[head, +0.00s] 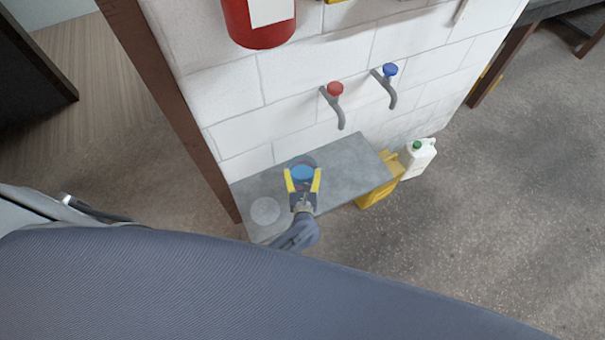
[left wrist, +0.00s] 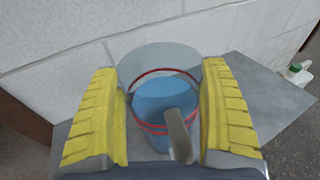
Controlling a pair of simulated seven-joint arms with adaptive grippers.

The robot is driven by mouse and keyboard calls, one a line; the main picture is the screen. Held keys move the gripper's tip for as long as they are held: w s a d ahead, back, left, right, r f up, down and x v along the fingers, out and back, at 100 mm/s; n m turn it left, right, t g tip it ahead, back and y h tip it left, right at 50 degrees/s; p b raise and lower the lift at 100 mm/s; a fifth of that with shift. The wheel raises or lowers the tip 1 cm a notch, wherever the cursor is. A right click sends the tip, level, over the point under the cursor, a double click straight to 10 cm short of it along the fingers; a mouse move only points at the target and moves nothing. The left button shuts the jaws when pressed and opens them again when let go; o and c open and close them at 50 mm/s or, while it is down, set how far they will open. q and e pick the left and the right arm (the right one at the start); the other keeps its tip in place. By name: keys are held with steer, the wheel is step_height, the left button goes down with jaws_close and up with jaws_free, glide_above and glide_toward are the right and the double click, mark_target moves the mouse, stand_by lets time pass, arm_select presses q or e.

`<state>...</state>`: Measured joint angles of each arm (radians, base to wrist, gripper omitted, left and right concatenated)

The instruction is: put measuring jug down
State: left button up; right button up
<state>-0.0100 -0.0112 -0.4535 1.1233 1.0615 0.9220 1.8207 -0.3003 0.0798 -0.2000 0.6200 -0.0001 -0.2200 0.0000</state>
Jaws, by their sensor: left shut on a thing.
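The measuring jug (head: 302,173) is a clear vessel with blue contents. It is over the grey shelf (head: 345,155) below the taps. My left gripper (head: 302,184) has yellow fingers, one on each side of the jug, and is shut on it. In the left wrist view the jug (left wrist: 152,95) looks upright, with red bands around it and a grey handle toward the camera. I cannot tell whether its base touches the shelf. A pale round disc (head: 265,210) lies on the shelf left of the jug. My right gripper is not in view.
A red-topped tap (head: 335,90) and a blue-topped tap (head: 390,70) stick out from the white block wall above the shelf. A yellow container (head: 378,190) and a white jerrycan (head: 417,158) stand at the shelf's right. The shelf right of the jug is bare.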

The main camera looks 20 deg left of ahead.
arm_select(q)
steer(key=shift+w, duration=0.1)
steer(key=o, duration=1.5)
steer(key=shift+f, duration=0.1)
steer(key=v, duration=1.2)
steer(key=s+f+m+g+h, duration=0.2)
steer(key=s+f+m+h, duration=0.3)
steer(key=f+m, duration=0.7)
steer(key=s+f+m+g+h, duration=0.25)
steer(key=s+f+m, duration=0.65)
steer(key=m, duration=0.5)
steer(key=s+a+f+m+g, duration=0.3)
steer(key=s+a+f+m, duration=0.1)
steer(key=s, duration=0.4)
steer(key=s+a+f+m+g+y, duration=0.1)
steer(key=s+a+f+m+g, duration=0.2)
steer(key=s+a+f+m, duration=0.2)
steer(key=s+a+f+m+g+y, duration=0.1)
steer(key=s+a+f+m+g, duration=0.2)
steer(key=s+m, duration=0.5)
steer(key=s+a+f, duration=0.1)
steer(key=s+f, duration=0.1)
steer(key=s, duration=0.2)
steer(key=shift+s+a+f, duration=0.15)
steer(key=shift+a+f, duration=0.15)
steer(key=shift+a, duration=0.1)
steer(key=shift+g+y, duration=0.25)
